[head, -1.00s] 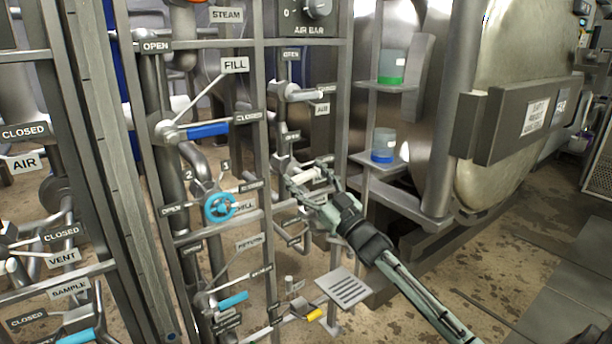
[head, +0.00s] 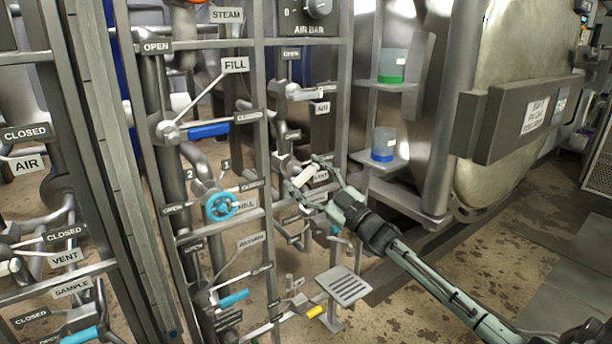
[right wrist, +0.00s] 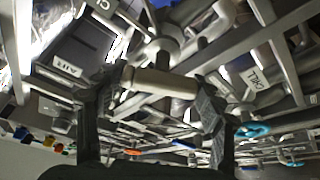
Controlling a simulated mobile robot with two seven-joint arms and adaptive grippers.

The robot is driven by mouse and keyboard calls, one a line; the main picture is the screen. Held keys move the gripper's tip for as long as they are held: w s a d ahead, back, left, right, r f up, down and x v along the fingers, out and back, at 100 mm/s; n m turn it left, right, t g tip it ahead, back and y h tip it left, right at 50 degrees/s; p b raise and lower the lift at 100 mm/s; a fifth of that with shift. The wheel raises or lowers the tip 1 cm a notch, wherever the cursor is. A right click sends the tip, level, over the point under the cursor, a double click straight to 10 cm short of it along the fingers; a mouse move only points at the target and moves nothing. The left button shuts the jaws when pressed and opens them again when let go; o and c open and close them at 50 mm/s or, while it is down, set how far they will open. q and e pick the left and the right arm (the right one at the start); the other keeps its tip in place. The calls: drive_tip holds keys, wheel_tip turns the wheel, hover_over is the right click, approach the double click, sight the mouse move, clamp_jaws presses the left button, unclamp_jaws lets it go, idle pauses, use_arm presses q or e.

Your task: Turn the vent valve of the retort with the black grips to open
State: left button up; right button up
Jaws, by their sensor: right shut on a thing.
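My right gripper (head: 303,178) is in the middle of the head view, at a pale lever handle on the right-hand pipe panel. In the right wrist view the pale, cream-coloured handle (right wrist: 162,82) of this valve lies crosswise between my two dark fingers, which are shut on it. A label (head: 321,175) beside the gripper is partly covered and its text is hard to read; I take this for the vent valve. The valve body is mostly hidden by the gripper. No black grip shows on this handle. My left gripper is not in view.
Above is the air valve, with its label (head: 321,107). To the left are a blue fill lever (head: 208,131) and a blue chill wheel (head: 221,206). A second panel at far left has another VENT label (head: 65,257). A slotted plate (head: 343,286) stands below my arm.

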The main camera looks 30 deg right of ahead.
drive_tip(key=o, duration=1.2)
drive_tip(key=v, duration=1.2)
